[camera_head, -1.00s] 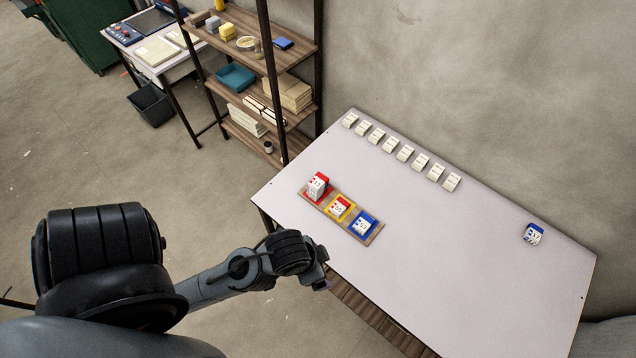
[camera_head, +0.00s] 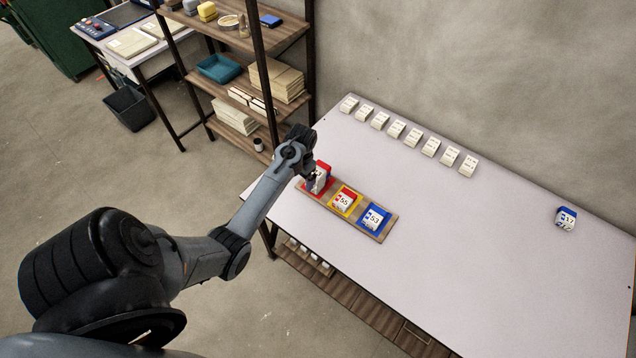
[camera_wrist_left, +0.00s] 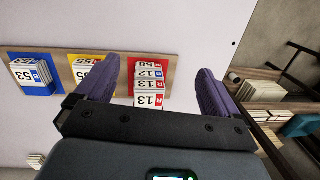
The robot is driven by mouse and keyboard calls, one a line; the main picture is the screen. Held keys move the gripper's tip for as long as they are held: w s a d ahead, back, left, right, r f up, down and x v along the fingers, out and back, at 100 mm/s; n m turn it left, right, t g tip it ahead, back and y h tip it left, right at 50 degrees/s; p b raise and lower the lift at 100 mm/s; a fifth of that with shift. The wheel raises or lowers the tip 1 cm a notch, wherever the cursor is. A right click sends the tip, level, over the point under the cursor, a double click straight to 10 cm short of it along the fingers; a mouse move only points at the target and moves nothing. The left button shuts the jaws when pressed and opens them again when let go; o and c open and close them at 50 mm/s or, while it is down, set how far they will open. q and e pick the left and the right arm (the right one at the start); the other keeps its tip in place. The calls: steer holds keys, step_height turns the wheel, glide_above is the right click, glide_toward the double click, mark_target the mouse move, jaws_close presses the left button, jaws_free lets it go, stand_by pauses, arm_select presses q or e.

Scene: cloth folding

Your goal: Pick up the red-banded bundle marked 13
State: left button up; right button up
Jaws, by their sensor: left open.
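The bundle marked 13 with a red band (camera_wrist_left: 148,102) is at the near end of a stack in the left wrist view, its label upside down. Labels reading 12 with a blue mark and 58 with a red mark show just beyond it. The stack stands on the red square of a wooden board; in the head view the stack (camera_head: 322,180) is partly hidden by my left arm. My left gripper (camera_head: 309,181) is over this stack. In the left wrist view my left gripper (camera_wrist_left: 157,72) is open, one purple finger on either side of the stack, with gaps. My right gripper is not in view.
The wooden board (camera_head: 388,228) also bears bundles marked 55 (camera_head: 344,201) on yellow and 53 (camera_head: 374,219) on blue. A blue-banded bundle (camera_head: 566,218) lies alone at right. Several white bundles line the table's back edge. A shelf rack (camera_head: 262,108) stands close by.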

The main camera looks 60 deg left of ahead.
arm_select(q)
steer(key=w+a+r+t+b, duration=0.1)
steer(key=w+b, duration=0.1)
steer(key=w, duration=0.2)
steer(key=w+a+r+t+b, duration=0.1)
steer(key=w+a+r+b, duration=0.1)
steer(key=w, duration=0.2)
steer(key=b, duration=0.1)
glide_above(319, 169)
steer(key=shift+n+t, duration=0.3)
steer(key=shift+n, duration=0.1)
steer(key=f, duration=0.3)
steer(key=d+f, duration=0.1)
steer(key=shift+s+f, duration=0.3)
steer(key=shift+f, duration=0.1)
steer(key=f, duration=0.2)
steer(key=a+f+b, duration=0.1)
steer(key=f, duration=0.1)
steer(key=shift+w, duration=0.1)
steer(key=shift+w+f, duration=0.1)
steer(key=shift+f, duration=0.55)
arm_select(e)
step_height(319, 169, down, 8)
arm_select(q)
steer(key=c, duration=1.2)
